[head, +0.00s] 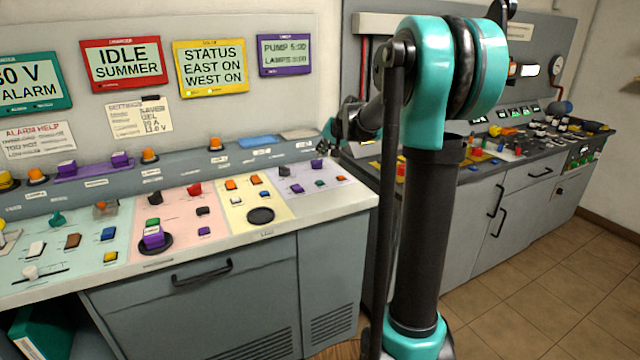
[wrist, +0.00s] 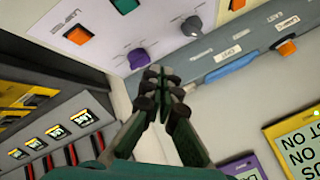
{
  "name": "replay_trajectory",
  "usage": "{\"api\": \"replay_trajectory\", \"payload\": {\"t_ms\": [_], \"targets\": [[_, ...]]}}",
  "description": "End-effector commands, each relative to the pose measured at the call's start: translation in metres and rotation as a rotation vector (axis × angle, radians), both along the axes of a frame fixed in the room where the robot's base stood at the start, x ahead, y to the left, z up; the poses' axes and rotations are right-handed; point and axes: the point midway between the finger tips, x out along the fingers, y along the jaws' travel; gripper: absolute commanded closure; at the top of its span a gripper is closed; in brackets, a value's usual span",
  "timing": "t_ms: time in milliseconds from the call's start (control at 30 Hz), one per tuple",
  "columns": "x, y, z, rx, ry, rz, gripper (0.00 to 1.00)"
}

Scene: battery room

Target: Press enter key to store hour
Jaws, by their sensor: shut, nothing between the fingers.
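The purple-framed display (head: 285,54) reads "PUMP 5:00" above a "LAMPS" line whose digits are hard to read. Below it is the lavender desk section (head: 304,194) with a purple key (head: 297,188), a green key (head: 319,182), an orange key (head: 340,179) and small knobs. I cannot read which is the enter key. My gripper (head: 324,147) is over the back right of this section, partly hidden by my arm. In the wrist view my gripper (wrist: 163,78) is shut and empty, its tips near a purple knob (wrist: 137,58); contact cannot be told. A grey knob (wrist: 191,26) and orange key (wrist: 79,33) are beyond.
A blue handle-like piece (wrist: 232,76) and an orange button (wrist: 286,47) sit on the raised ledge. Other displays (head: 123,63) hang on the wall at left. A second console (head: 500,165) stands at right. Tiled floor (head: 550,270) is open in front of it.

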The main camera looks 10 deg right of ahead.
Motion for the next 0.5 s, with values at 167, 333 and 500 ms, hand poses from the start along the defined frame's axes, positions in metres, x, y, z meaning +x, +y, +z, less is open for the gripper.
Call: {"api": "replay_trajectory", "payload": {"t_ms": [167,333,500], "targets": [[0.000,0.000,-0.001,0.000,0.001,0.001,1.00],[0.000,0.000,-0.011,0.000,0.001,0.001,1.00],[0.000,0.000,-0.032,-0.001,0.001,0.001,1.00]]}}
